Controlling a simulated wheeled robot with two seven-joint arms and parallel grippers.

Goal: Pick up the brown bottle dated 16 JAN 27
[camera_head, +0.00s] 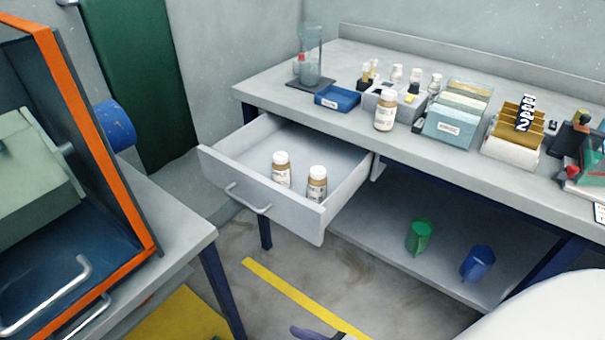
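Two brown bottles with white caps and white labels stand upright in the open drawer (228,172): a left one (281,171) and a right one (317,184), a small gap apart. A third such bottle (385,112) stands upright on the bench top, near its front edge. The label print is too small to read, so I cannot tell which bottle is dated 16 JAN 27. No gripper is clearly seen. A small dark piece at the bottom edge may be part of my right gripper (318,334); its state cannot be told. My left gripper is out of view.
The bench (290,98) holds a glass cylinder (311,60), a blue tray (338,97), small bottles and a file box (452,125). Green (419,237) and blue (477,262) jugs stand on the lower shelf. An orange-framed cabinet (95,135) stands left. Floor before the drawer is clear.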

